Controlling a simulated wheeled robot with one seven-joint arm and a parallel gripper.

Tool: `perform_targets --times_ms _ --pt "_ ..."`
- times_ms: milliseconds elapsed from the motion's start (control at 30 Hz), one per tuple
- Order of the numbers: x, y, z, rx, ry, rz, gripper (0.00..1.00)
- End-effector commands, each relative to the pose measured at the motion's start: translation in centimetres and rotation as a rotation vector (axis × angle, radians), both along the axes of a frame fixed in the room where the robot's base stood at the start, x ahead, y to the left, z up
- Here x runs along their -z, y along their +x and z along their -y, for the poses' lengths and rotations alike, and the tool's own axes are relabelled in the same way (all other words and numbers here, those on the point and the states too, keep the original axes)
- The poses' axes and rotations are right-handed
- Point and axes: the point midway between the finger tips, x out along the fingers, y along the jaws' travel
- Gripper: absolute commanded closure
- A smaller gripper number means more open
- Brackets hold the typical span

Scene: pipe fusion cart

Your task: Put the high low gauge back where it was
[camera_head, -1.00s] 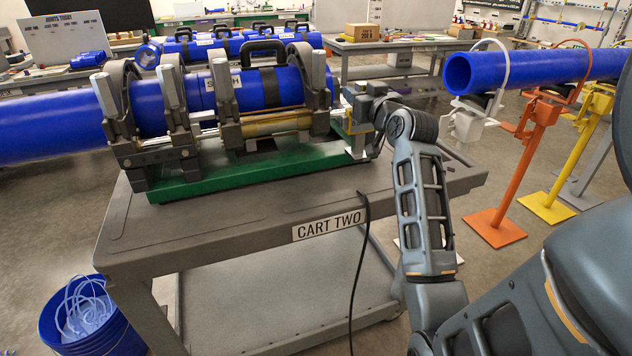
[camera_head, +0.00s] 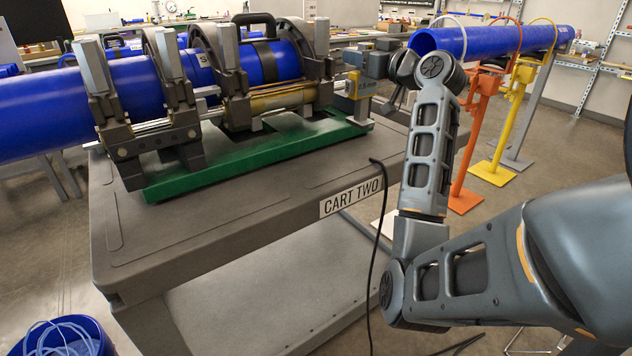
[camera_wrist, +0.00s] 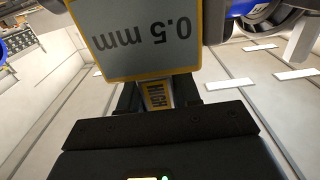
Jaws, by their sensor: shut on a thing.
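The high low gauge (camera_head: 361,86) is a grey block with yellow edging, held at the right end of the clamp machine on the cart. In the wrist view its grey face (camera_wrist: 140,38) reads "0.5 mm" upside down, and a yellow "HIGH" label shows on its stem. My gripper (camera_wrist: 157,95) is shut on that stem. In the head view my gripper (camera_head: 366,66) is partly hidden by the gauge and wrist. I cannot tell whether the gauge touches the machine.
The green-based clamp machine (camera_head: 255,147) holds blue pipe on the cart (camera_head: 230,215). Orange (camera_head: 473,140) and yellow (camera_head: 507,130) stands carry another pipe (camera_head: 500,42) at right. A black cable (camera_head: 372,240) hangs over the cart's front edge. A blue bucket (camera_head: 75,343) is at lower left.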

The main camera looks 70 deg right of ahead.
Motion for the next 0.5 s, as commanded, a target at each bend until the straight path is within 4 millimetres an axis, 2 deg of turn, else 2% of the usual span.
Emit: perform_targets --times_ms 167,500 --pt "0.9 1.2 -1.2 -0.015 -0.001 -0.001 1.00" --pt "5.1 6.1 -6.2 -0.016 -0.001 -0.001 1.00"
